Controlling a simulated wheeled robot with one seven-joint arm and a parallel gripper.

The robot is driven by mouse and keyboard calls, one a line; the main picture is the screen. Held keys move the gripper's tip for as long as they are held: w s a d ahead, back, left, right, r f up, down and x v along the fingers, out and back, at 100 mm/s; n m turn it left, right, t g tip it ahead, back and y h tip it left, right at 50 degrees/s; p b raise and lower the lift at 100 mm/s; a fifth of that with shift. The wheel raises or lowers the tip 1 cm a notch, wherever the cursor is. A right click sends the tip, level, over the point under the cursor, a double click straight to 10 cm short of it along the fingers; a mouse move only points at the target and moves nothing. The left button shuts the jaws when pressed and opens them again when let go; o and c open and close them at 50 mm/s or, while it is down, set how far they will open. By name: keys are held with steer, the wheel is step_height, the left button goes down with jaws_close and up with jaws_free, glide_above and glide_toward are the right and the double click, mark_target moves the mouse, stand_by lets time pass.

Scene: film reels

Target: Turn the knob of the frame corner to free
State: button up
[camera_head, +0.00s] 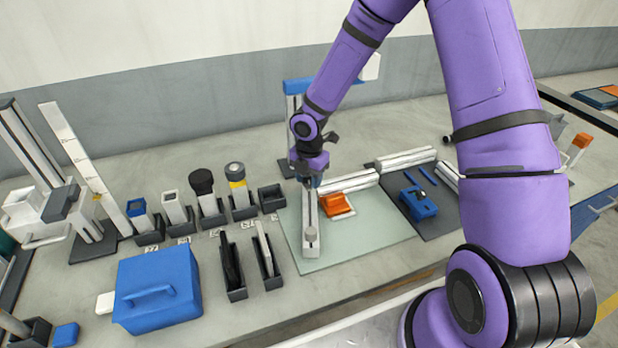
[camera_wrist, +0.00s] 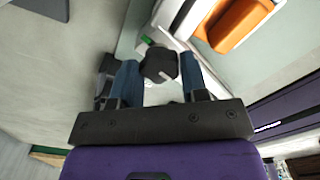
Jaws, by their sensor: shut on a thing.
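The frame corner is where two pale rails meet on the light green mat (camera_head: 360,232). One rail (camera_head: 310,232) runs toward the front and the other (camera_head: 352,183) runs back to the right. My gripper (camera_head: 311,183) points down over this corner and hides the knob in the head view. In the wrist view, the dark knob (camera_wrist: 158,63) with a short white mark sits between the two blue fingers of my gripper. The fingers are shut on it. A small green patch (camera_wrist: 147,40) shows just beyond the knob. The knob's exact setting cannot be read.
An orange block (camera_head: 335,205) lies close to the corner, inside the rails. A blue tool (camera_head: 418,203) lies on a dark mat to the right. A blue case (camera_head: 157,288) and several dark holders stand left. A blue-topped post (camera_head: 297,88) rises behind my gripper.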

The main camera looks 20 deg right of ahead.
mark_target(309, 180)
stand_by(0.4)
steer(key=o, duration=0.9)
step_height(309, 180, up, 11)
steer(key=shift+f, duration=0.1)
